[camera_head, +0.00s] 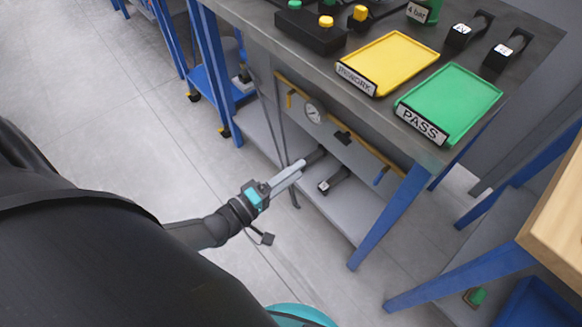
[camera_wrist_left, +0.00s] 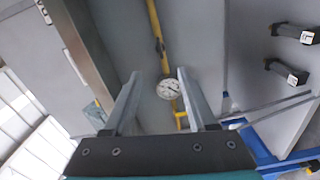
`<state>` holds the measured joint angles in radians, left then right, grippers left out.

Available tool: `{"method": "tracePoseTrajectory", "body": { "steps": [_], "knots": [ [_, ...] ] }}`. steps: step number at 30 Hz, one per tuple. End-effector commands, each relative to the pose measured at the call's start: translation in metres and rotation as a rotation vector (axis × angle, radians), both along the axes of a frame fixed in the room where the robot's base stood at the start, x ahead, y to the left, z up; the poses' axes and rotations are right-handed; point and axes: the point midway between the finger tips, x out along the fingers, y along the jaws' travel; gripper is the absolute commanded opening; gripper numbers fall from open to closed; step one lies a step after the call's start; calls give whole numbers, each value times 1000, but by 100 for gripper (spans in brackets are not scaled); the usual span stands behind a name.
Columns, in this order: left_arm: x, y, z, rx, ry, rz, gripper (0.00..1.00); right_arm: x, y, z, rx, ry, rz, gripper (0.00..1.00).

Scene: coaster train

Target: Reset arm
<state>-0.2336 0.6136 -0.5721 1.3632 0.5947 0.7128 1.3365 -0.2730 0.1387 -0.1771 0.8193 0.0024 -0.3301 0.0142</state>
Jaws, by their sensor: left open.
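My left gripper (camera_head: 299,168) reaches in from the left in the head view, in front of the workbench's open side and above its lower shelf (camera_head: 345,220). In the left wrist view its two grey fingers (camera_wrist_left: 156,75) are apart with nothing between them. A round white pressure gauge (camera_wrist_left: 168,89) shows beyond the fingertips, and also in the head view (camera_head: 313,113). I cannot tell whether the fingers touch anything. My right gripper is not in view.
The bench top holds a yellow REWORK tray (camera_head: 392,62), a green PASS tray (camera_head: 455,100) and a black button box (camera_head: 311,30). A black labelled part (camera_head: 333,181) lies on the lower shelf near my fingers. Blue legs (camera_head: 390,218) flank the shelf.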

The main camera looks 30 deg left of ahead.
Motion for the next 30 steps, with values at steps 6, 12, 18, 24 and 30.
{"method": "tracePoseTrajectory", "body": {
  "steps": [6,12,18,24,30],
  "knots": [
    [-5,2,0,0,-1,0,57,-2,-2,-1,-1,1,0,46],
    [-5,2,0,0,-1,0,57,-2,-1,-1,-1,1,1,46],
    [-5,2,0,0,0,0,57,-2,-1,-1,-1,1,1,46],
    [-7,7,-25,140,41,13,57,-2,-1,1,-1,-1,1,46],
    [-36,29,-125,659,243,-19,57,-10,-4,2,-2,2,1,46]
  ]
}}
